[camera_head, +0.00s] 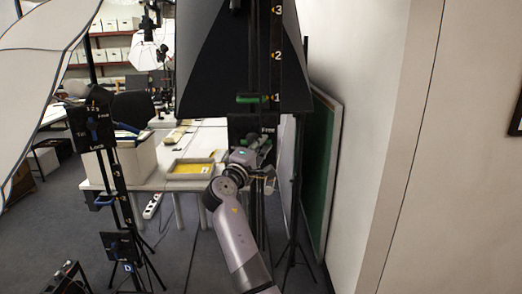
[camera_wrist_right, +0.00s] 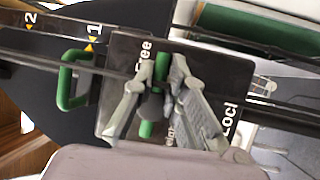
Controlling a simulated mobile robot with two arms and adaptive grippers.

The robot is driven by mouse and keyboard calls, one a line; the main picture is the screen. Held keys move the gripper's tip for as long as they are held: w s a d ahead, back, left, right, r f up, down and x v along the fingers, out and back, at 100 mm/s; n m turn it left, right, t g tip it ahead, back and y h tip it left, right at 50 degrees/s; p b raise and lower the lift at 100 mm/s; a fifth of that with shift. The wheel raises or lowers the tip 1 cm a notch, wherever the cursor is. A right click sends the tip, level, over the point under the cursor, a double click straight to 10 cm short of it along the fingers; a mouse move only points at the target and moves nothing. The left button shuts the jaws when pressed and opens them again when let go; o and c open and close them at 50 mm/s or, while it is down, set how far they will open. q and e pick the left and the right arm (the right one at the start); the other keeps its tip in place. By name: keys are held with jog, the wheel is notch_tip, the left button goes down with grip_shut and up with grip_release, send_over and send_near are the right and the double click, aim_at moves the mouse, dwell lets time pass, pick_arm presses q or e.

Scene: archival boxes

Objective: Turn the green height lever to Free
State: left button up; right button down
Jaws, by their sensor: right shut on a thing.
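The green height lever (camera_wrist_right: 147,130) sits on a black plate (camera_wrist_right: 116,112) marked Free and Lock in the right wrist view. My right gripper (camera_wrist_right: 163,88) is shut on the lever, one finger on each side, so its middle is partly hidden. The lever's upper part shows beside the Free label; the Lock label is to the right. In the head view my right gripper (camera_head: 262,150) covers most of the plate on the stand, and only the Free label shows clearly. My left gripper is not in view.
Another stand with blue levers (camera_head: 93,130) is at left. A table with a yellow-bottomed tray (camera_head: 190,168) is behind. A green board (camera_head: 320,170) leans at the right wall.

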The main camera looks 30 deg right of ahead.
jog(key=shift+r, duration=0.1)
jog(key=c, duration=1.6)
grip_release()
jog(key=shift+a, duration=0.1)
jog(key=shift+c, duration=0.2)
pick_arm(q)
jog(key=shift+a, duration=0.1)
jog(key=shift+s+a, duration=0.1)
pick_arm(e)
jog(key=v, duration=1.2)
